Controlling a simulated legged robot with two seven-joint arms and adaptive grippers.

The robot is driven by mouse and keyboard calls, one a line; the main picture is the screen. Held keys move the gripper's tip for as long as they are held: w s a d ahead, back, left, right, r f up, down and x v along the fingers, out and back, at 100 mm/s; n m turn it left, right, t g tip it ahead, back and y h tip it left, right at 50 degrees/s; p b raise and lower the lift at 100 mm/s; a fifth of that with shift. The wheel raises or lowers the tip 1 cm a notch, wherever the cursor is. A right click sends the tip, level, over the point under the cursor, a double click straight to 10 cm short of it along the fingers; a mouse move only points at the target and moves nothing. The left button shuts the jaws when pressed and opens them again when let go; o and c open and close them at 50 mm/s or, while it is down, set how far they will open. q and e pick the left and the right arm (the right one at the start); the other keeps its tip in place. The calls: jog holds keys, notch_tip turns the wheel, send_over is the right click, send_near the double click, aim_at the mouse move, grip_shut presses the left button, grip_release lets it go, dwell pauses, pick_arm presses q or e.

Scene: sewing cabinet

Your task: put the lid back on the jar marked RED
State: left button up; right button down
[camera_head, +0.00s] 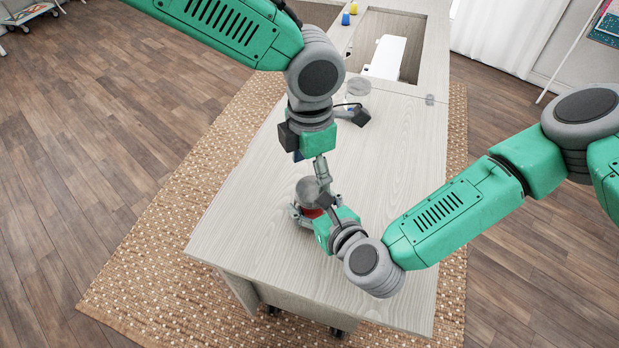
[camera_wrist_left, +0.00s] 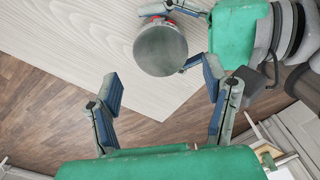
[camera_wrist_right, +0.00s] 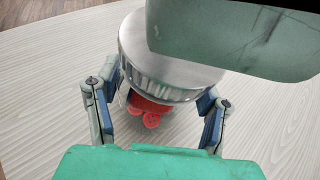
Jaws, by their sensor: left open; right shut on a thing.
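A jar (camera_wrist_right: 151,112) with red buttons inside stands on the cabinet top, with a round grey metal lid (camera_wrist_right: 168,62) on its mouth. Whether the lid is fully seated, I cannot tell. The lid also shows from above in the left wrist view (camera_wrist_left: 161,50) and in the head view (camera_head: 307,188). No marking on the jar is readable. My right gripper (camera_wrist_right: 158,100) is shut around the jar's sides, below the lid. My left gripper (camera_head: 322,178) is open and empty, close to the lid; in its wrist view the fingers (camera_wrist_left: 162,85) are apart from the lid.
A clear jar (camera_head: 357,88) stands farther back on the cabinet top (camera_head: 400,150), partly behind my left arm. A white sewing machine (camera_head: 385,57) sits in the recess, with a blue spool (camera_head: 346,19) and a yellow spool (camera_head: 353,8) beside it. The right of the top is clear under my right arm.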

pick_arm(q)
jog(key=shift+s+f, duration=0.1)
jog(key=shift+s, duration=0.1)
jog(key=shift+c, duration=0.3)
pick_arm(e)
jog(key=shift+w+d+f, duration=0.15)
jog(key=shift+d, duration=0.05)
